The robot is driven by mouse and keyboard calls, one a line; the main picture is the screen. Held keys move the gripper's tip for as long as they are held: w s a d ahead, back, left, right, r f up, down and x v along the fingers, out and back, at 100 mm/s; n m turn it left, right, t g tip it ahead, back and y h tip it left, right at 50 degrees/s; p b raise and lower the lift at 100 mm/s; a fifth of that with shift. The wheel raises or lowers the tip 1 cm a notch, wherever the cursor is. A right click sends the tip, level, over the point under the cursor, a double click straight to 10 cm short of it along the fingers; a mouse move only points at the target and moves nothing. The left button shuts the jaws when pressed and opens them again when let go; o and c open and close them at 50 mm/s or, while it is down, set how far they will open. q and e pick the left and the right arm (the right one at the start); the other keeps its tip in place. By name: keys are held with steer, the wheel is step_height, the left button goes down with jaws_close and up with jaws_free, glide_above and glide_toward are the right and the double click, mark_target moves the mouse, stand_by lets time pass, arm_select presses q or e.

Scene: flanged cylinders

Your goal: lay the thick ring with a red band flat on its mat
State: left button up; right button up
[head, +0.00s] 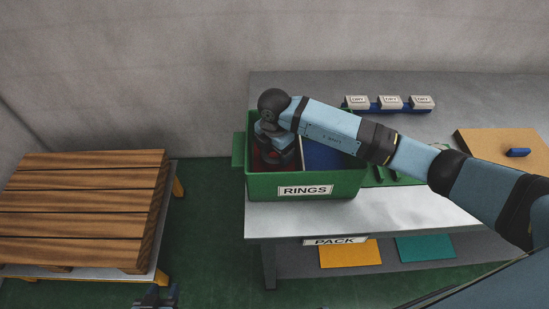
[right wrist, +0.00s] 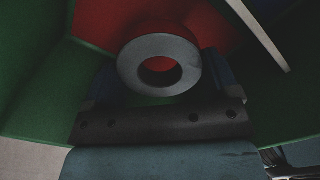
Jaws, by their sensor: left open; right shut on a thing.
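A thick grey ring (right wrist: 132,68) shows in the right wrist view, its round hole facing the camera. It sits between the two fingers of my right gripper (right wrist: 160,84), which is shut on it inside the green bin. In the head view my right gripper (head: 278,158) is down in the left part of the bin and hides the ring. My left gripper (head: 155,297) is open at the bottom edge, away from the bin. A yellow mat (head: 350,254) and a teal mat (head: 425,247) lie on the lower shelf.
The green bin (head: 318,190) marked RINGS stands on the grey table (head: 300,222), its walls around my right gripper. A blue compartment (head: 325,155) lies beside it. A PACK sign (head: 335,241) hangs over the lower shelf. A wooden pallet (head: 80,205) stands at left.

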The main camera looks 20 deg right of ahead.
mark_target(274, 159)
step_height(274, 159, down, 4)
steer(key=shift+f, duration=0.1)
stand_by(0.4)
steer(key=shift+f, duration=0.15)
steer(key=o, duration=1.3)
steer(key=shift+r, duration=0.3)
step_height(274, 159, up, 12)
steer(key=shift+f+b, duration=0.1)
steer(key=shift+b, duration=0.5)
